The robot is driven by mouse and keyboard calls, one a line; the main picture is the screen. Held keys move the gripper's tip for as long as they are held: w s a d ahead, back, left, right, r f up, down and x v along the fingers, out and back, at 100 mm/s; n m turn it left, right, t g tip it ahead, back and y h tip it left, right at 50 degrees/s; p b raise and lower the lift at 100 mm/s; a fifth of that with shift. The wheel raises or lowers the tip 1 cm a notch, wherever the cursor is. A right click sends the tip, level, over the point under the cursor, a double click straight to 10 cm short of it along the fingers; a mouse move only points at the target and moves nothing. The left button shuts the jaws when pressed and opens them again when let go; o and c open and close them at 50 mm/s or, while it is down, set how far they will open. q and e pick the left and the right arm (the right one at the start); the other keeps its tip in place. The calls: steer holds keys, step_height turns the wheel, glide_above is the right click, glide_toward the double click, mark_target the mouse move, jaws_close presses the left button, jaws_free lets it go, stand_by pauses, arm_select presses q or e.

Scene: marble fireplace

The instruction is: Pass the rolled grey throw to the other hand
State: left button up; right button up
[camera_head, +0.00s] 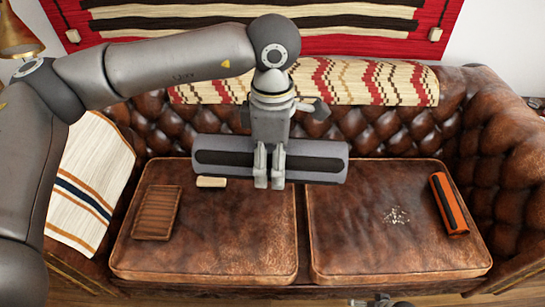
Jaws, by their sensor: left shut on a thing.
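The rolled grey throw (319,169) lies crosswise in the head view, a light grey roll with a wide dark band. My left gripper (269,180) comes down from above with its fingers shut on the middle of the roll. The roll appears above the back part of the sofa seat; I cannot tell whether it touches the sofa. The fingers hide part of its middle. A small dark part of what looks like my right gripper (380,300) shows at the bottom edge, away from the roll; its jaws cannot be made out.
The brown leather sofa (220,235) has two seat cushions. A brown slatted object (157,212) and a small cream block (211,182) lie on the left one. White crumbs (396,215) and an orange-black roll (449,205) lie on the right one. Both cushions' front parts are mostly clear.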

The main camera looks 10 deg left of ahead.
steer(key=s+a+f, duration=0.1)
steer(key=s+f, duration=0.2)
steer(key=s, duration=0.6)
steer(key=s+a+f+n+g+h, duration=0.1)
steer(key=s+f, duration=0.2)
steer(key=s, duration=0.7)
steer(key=s+a+f+g, duration=0.1)
steer(key=s+f, duration=0.3)
steer(key=s, duration=0.5)
steer(key=shift+s+a+n+h, duration=0.15)
steer(key=shift+a+n+h, duration=0.1)
steer(key=shift+n+h, duration=0.05)
